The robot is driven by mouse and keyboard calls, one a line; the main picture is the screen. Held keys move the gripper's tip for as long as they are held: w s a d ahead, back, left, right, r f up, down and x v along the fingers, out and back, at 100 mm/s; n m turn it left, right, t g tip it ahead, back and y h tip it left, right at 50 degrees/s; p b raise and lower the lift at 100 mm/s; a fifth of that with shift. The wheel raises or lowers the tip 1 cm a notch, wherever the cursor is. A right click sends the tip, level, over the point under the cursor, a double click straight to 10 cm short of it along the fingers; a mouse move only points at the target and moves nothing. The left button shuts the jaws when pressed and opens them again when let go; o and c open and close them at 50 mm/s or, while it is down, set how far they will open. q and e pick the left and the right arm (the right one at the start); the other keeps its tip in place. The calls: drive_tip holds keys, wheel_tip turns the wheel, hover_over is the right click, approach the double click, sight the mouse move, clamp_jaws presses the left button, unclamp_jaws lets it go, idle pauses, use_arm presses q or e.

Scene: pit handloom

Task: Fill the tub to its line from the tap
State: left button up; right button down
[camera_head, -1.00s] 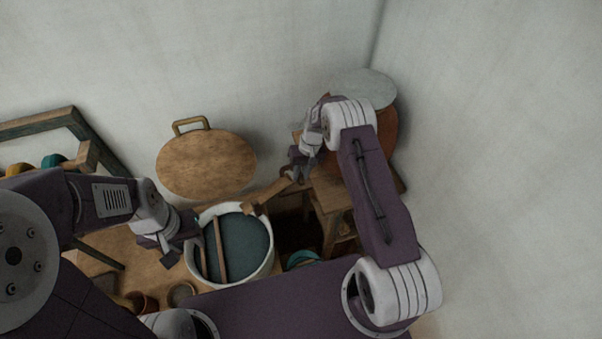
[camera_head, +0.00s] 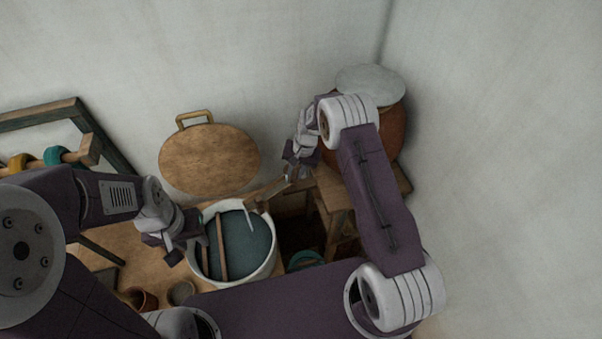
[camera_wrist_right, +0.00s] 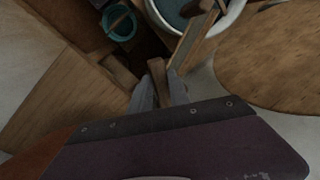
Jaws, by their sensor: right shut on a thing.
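The white tub (camera_head: 269,262) stands on the floor with dark teal liquid (camera_head: 248,240) in it. Its far rim also shows in the right wrist view (camera_wrist_right: 236,14). A wooden trough spout (camera_head: 262,193) reaches over its back right rim, and a thin pale stream (camera_head: 249,219) falls from its end into the tub. My right gripper (camera_head: 291,176) is shut on a small wooden piece, apparently the tap handle (camera_wrist_right: 157,72), between its fingers in the right wrist view. My left gripper (camera_head: 174,254) is beside the tub's left rim; its fingers are unclear. The fill line cannot be made out.
A round wooden lid (camera_head: 210,160) leans on the wall behind. A clay pot (camera_head: 394,125) with a pale lid stands on a wooden stand (camera_head: 335,193). A teal bucket (camera_wrist_right: 119,24) and small pots (camera_head: 181,293) are near.

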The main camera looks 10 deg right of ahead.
drive_tip(key=shift+w+r, duration=0.1)
drive_tip(key=c, duration=1.2)
unclamp_jaws()
drive_tip(key=shift+c, duration=0.2)
drive_tip(key=shift+r, duration=0.25)
wheel_tip(320, 180, up, 8)
drive_tip(key=d+b, duration=0.1)
drive_tip(key=b, duration=0.2)
drive_tip(key=shift+s+d+r, duration=0.15)
drive_tip(key=shift+s+d, duration=0.15)
drive_tip(key=shift+s, duration=0.1)
